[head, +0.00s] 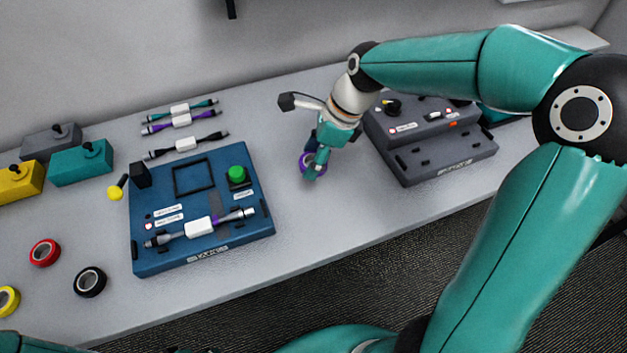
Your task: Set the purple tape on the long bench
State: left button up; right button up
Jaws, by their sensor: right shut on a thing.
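The purple tape (306,163) is a small ring in the middle of the view, partly hidden by my right gripper (314,168). My right gripper points down over the long bench (330,215) and is shut on the purple tape. The tape is at or just above the bench top, between the blue device and the grey device; I cannot tell whether it touches. The long bench is pale grey and runs along the wall. My left gripper is not in view.
A blue device (200,165) with a green button stands left of the tape, a grey device (440,155) right. Red (44,252), black (90,281) and yellow (7,300) tapes lie at the left. Cables (181,120) lie behind. Bench is clear in front of my right gripper.

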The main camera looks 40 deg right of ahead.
aim_at(308, 189)
jog(key=shift+f, duration=4)
jog(key=shift+f+b, duration=0.1)
jog(key=shift+b, duration=0.25)
jog(key=o, duration=1)
jog(key=shift+o, duration=0.2)
jog(key=p+v, duration=0.1)
jog(key=v, duration=1.1)
jog(key=shift+s, duration=0.15)
